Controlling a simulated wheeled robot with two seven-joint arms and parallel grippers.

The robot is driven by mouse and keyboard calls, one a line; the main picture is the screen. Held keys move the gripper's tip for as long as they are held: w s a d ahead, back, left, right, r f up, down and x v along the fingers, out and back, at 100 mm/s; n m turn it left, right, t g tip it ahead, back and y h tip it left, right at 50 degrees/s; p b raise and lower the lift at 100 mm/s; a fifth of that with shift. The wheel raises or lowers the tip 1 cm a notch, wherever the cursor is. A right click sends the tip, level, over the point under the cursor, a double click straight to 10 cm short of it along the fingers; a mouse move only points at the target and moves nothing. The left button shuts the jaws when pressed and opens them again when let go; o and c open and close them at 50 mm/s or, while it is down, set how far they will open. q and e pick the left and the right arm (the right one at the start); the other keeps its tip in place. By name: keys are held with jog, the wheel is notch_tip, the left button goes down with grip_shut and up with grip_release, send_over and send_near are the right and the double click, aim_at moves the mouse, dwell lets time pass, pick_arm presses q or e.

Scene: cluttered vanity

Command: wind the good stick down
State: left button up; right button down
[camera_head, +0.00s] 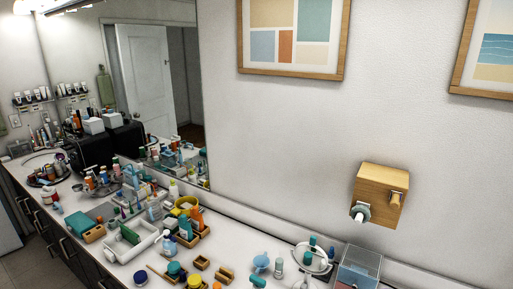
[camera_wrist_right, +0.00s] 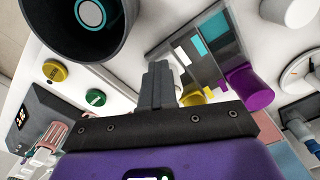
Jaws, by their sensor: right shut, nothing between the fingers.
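No stick can be singled out as the good one. In the head view, small upright teal-topped items (camera_head: 312,241) stand on or by a round pale tray (camera_head: 298,256) at the lower right of the counter; whether they are sticks is too small to tell. My right gripper (camera_wrist_right: 160,68) is in the right wrist view, its dark fingers shut together with nothing between them. A purple cylinder (camera_wrist_right: 249,86) lies or stands to the right of the fingers. A white piece shows partly behind the fingertips. Neither gripper shows in the head view.
A wooden box (camera_head: 380,192) with pegs is on the wall. A clear box (camera_head: 358,266) stands at the lower right. Bottles and trays crowd the counter. In the wrist view, a dark cylinder (camera_wrist_right: 78,28), a colour palette (camera_wrist_right: 196,52) and a green disc (camera_wrist_right: 96,98) surround the fingers.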

jog(key=shift+w+a+r, duration=0.1)
jog(key=shift+w, duration=0.2)
jog(key=shift+w+a+p, duration=0.1)
jog(key=shift+w+p, duration=0.25)
jog(key=shift+p, duration=0.05)
jog(key=shift+a, duration=0.1)
jog(key=shift+a+p, duration=0.3)
jog(key=shift+a, duration=0.05)
notch_tip(320, 180, up, 6)
jog(key=p, duration=0.5)
